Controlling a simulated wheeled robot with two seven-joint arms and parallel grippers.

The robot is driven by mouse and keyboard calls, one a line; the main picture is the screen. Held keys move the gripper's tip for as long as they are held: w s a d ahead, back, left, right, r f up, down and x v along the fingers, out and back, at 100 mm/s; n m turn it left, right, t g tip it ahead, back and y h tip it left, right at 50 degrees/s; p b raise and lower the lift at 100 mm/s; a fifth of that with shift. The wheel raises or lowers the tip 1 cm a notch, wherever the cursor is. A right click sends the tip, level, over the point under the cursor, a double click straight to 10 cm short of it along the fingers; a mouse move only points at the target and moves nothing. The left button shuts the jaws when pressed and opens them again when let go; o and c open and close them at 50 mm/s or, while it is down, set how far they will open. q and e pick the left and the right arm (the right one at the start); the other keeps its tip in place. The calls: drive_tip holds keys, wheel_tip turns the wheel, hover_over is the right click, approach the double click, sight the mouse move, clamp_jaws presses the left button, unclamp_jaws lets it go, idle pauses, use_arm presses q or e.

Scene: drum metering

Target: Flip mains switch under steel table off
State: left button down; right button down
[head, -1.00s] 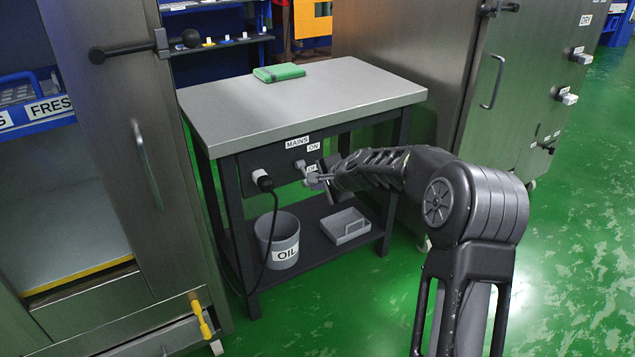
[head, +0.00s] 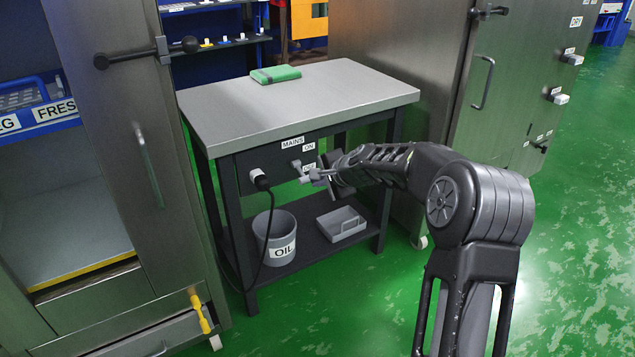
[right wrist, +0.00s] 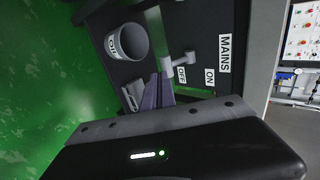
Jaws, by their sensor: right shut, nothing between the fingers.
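The steel table (head: 345,100) stands in the middle of the head view. Its dark front panel bears a MAINS label (head: 292,142) with ON and OFF labels below it. My right gripper (head: 307,178) is shut and empty, just below the switch. Its fingertips (right wrist: 160,78) are close to the switch; contact is unclear. My left gripper is out of view.
A black plug (head: 261,179) with a hanging cable sits left of the switch. The lower shelf holds an OIL bucket (head: 275,238) and a grey tray (head: 341,224). A green cloth (head: 275,74) lies on the tabletop. Steel cabinets flank the table.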

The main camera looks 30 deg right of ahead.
drive_tip(key=p+v, duration=0.2)
drive_tip(key=v, duration=0.8)
drive_tip(key=shift+r+p, duration=0.3)
drive_tip(key=shift+r, duration=0.1)
drive_tip(key=shift+w, duration=0.15)
